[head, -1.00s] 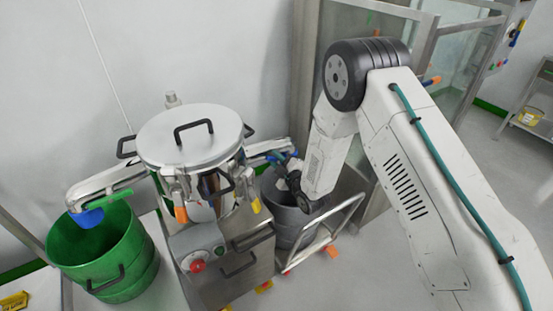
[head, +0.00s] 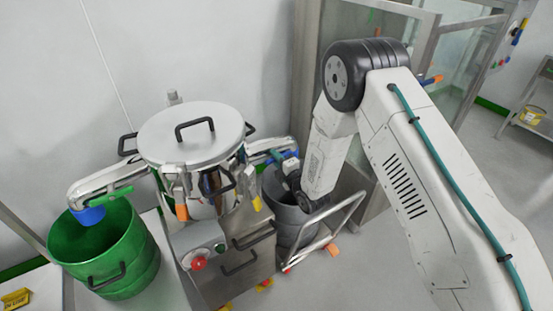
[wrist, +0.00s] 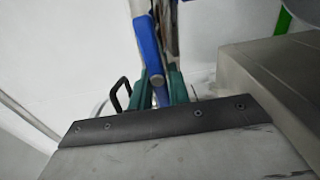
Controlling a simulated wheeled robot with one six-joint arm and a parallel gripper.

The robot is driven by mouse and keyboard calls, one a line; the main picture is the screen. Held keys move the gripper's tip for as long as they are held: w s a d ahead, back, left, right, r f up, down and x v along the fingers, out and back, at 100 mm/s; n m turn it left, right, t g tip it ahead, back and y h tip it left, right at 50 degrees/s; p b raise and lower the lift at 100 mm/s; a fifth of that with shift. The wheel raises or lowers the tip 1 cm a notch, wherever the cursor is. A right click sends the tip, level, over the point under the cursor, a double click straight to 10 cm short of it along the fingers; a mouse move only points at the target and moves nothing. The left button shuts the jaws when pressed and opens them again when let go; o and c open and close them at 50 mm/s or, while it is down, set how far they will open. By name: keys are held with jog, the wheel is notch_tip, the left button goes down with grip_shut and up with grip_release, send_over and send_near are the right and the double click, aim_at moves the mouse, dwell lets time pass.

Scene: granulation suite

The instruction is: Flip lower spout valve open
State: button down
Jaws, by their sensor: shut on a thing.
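The sifter-like machine has a spout (head: 268,145) on its right side, above a grey bin. A blue lever-like part (head: 286,154) shows at that spout's end, largely covered by my wrist. My gripper (head: 281,161) is at this part, with its teal fingers partly hidden in the head view. In the wrist view, the blue lever (wrist: 147,42) runs down between the teal fingers of my gripper (wrist: 160,88), which are shut on it. The valve's inner state is hidden.
A steel lid (head: 190,133) with a black handle tops the machine. A left spout (head: 100,184) hangs over a green drum (head: 108,250). A grey bin (head: 285,208) on a trolley (head: 325,228) stands below my wrist. A glass-panelled frame (head: 375,200) is behind my arm.

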dwell(0.4)
jog(key=c, duration=1.3)
grip_release()
jog(key=shift+c, duration=0.2)
jog(key=v, duration=0.7)
jog(key=shift+s+d, duration=0.25)
jog(key=shift+s, duration=0.1)
